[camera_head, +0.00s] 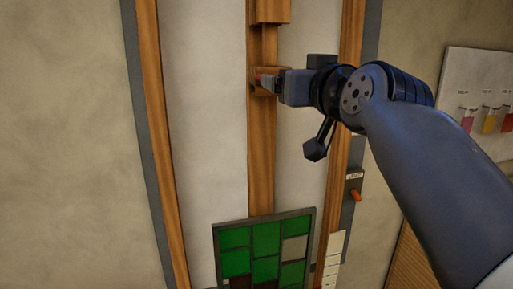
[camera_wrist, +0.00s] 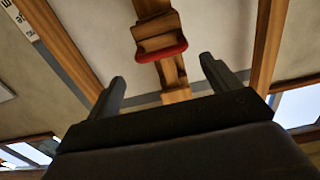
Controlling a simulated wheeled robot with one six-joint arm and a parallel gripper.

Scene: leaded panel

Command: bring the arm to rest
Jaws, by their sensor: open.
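My gripper (camera_head: 268,82) is raised on my arm in front of a vertical wooden post (camera_head: 261,160). In the wrist view its two fingers (camera_wrist: 162,82) stand wide apart with nothing between them. A wooden block with a red edge (camera_wrist: 160,48) shows on the post just beyond the fingertips. In the head view the fingers overlap this block, and I cannot tell whether they touch it.
A leaded panel (camera_head: 233,238) with green panes stands low against the post. An orange-red handle (camera_head: 355,195) sits on a small fitting at the right. A white board (camera_head: 475,85) with coloured tags hangs at the far right. The left wall is bare.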

